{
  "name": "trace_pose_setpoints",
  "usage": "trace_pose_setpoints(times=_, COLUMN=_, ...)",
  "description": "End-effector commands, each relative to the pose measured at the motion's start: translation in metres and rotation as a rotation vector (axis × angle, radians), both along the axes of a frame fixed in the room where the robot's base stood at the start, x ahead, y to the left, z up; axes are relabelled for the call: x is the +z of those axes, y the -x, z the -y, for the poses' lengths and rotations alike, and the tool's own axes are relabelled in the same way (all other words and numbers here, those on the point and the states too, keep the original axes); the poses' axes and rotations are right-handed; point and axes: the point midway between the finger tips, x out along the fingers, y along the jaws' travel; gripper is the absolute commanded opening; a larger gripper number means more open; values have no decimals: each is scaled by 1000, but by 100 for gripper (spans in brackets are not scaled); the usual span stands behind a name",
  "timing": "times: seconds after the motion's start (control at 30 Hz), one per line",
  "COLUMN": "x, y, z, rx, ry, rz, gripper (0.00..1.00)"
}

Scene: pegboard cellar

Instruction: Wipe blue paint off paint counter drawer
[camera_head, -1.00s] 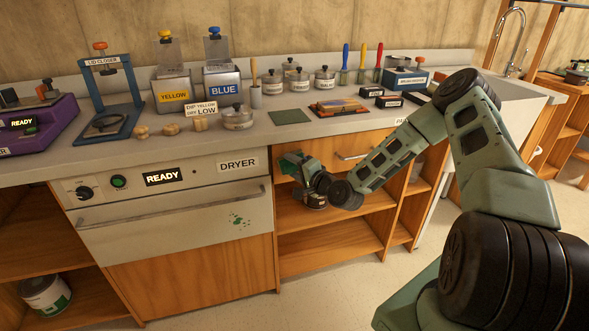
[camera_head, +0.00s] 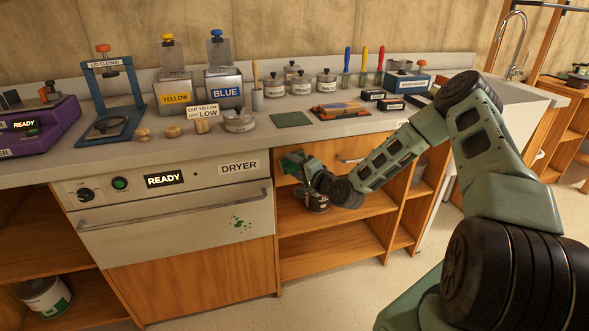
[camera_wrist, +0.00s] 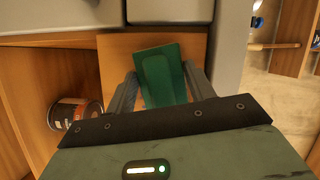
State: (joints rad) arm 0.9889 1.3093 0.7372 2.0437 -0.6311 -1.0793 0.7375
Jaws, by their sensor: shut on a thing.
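My gripper (camera_head: 294,165) is in front of the open shelving right of the dryer, just below the counter edge. It is shut on a flat green rectangular pad (camera_wrist: 165,75), which sits between the two fingers in the wrist view. The pad's green edge also shows in the head view (camera_head: 289,160). A wooden drawer front with a metal handle (camera_head: 350,160) lies behind my arm, partly hidden. I see no blue paint on its visible part.
The countertop holds yellow and blue paint tanks, jars, tools and a green mat (camera_head: 291,119). The floor before the cabinets is clear.

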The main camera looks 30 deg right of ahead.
Motion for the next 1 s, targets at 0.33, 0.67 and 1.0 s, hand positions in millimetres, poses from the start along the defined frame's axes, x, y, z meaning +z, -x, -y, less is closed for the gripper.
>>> trace_pose_setpoints(times=0.33, x=0, y=9, z=28, rx=-2, ry=0, rz=0, gripper=22)
trace_pose_setpoints(times=0.67, x=0, y=12, z=41, rx=-2, ry=1, rz=0, gripper=22)
trace_pose_setpoints(times=1.0, x=-1, y=18, z=68, rx=-2, ry=1, rz=0, gripper=22)
